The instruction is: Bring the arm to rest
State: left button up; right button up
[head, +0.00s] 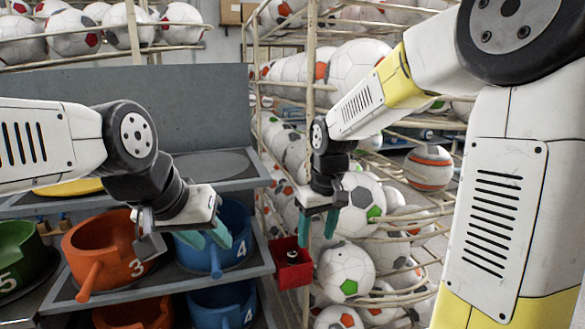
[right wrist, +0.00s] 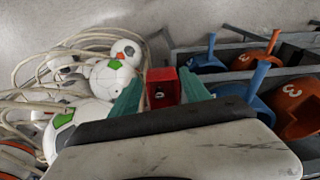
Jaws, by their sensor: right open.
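My right gripper (head: 318,228) hangs fingers-down near the middle of the head view. Its teal fingers are apart with nothing between them. They also show in the right wrist view (right wrist: 163,95), one on each side of a red box beyond them. My left gripper (head: 207,238) points down over the blue pot marked 4 at the left. Its teal fingers look apart, and I see nothing held between them. Whether they touch the pot is unclear.
The small red box (head: 289,271), with a dark knob, sits beside the shelf's right edge. An orange pot (head: 105,250) marked 3 and the blue pot (head: 236,225) stand on the grey shelf. Racks of soccer balls (head: 345,268) fill the space behind my right arm.

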jog(key=s+d+r+m+t, duration=0.2)
jog(key=s+d+r, duration=0.2)
jog(key=s, duration=0.3)
jog(key=s+d+r+m+t+y, duration=0.1)
jog(key=s+d+r, duration=0.3)
jog(key=s, duration=0.4)
jog(key=shift+s+d+r+m+t, duration=0.2)
jog(key=shift+d+r+m+t, duration=0.1)
jog(key=shift+r+m+t, duration=0.4)
jog(key=shift+f, duration=0.15)
